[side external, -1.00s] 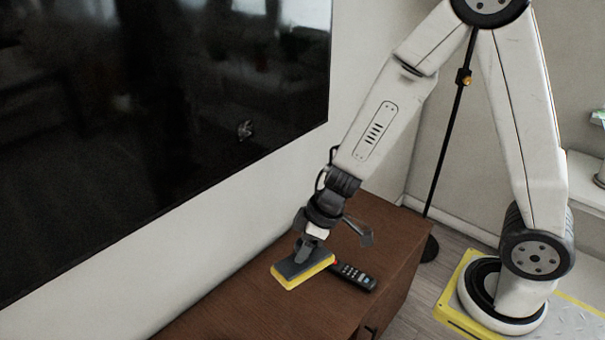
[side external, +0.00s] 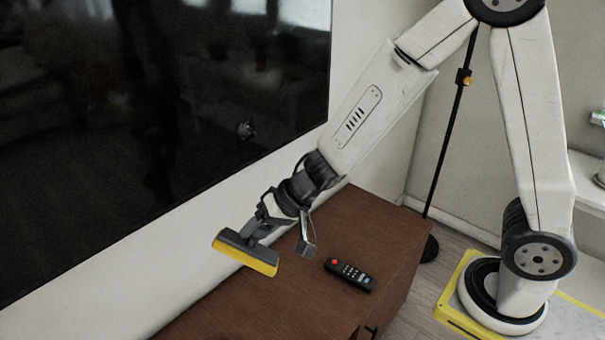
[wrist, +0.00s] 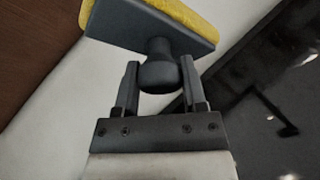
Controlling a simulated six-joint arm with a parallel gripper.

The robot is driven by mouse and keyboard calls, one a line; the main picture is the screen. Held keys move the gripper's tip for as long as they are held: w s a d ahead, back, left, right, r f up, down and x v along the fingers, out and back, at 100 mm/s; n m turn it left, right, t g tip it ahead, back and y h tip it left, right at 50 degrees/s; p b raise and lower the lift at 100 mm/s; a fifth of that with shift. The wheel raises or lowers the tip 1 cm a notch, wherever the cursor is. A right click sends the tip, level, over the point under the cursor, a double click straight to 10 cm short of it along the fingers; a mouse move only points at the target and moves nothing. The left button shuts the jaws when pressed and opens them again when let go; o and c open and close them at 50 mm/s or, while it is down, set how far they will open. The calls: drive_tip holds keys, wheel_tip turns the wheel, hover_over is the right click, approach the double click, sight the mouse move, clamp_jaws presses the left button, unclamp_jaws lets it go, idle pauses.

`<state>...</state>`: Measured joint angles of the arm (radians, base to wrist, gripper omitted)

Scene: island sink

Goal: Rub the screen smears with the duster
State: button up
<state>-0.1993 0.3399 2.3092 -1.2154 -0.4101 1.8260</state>
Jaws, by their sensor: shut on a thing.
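The duster (side external: 246,252) has a dark grey back and a yellow pad. My gripper (side external: 263,227) is shut on its knob and holds it tilted above the cabinet, in front of the wall and below the screen. In the wrist view the gripper (wrist: 159,80) has a finger on each side of the duster's (wrist: 150,25) round grey knob. The dark screen (side external: 180,110) hangs on the wall at left, and it also shows in the wrist view (wrist: 270,100). A small greyish smear (side external: 246,129) shows near its lower right. The duster is apart from the screen.
A black remote (side external: 350,274) lies on the brown wooden cabinet (side external: 290,310), right of the duster. A thin black pole (side external: 445,150) stands behind my arm. The cabinet top left of the remote is clear.

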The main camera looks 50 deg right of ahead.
drive_tip(key=shift+w+r+m+t, duration=0.75)
drive_tip(key=shift+m+t, duration=0.05)
drive_tip(key=shift+m, duration=0.4)
drive_tip(key=w+d+r+m+t+h, duration=0.1)
drive_tip(key=d+r+m+t+h, duration=0.6)
drive_tip(key=m, duration=0.9)
drive_tip(key=shift+w+d+r+m+t+h, duration=0.25)
drive_tip(key=shift+d+t+h, duration=0.75)
drive_tip(key=shift+d+h, duration=1.55)
drive_tip(key=shift+w+a+h, duration=0.2)
drive_tip(key=shift+a+h, duration=0.25)
drive_tip(key=shift+w, duration=2.85)
drive_tip(key=shift+w, duration=1.05)
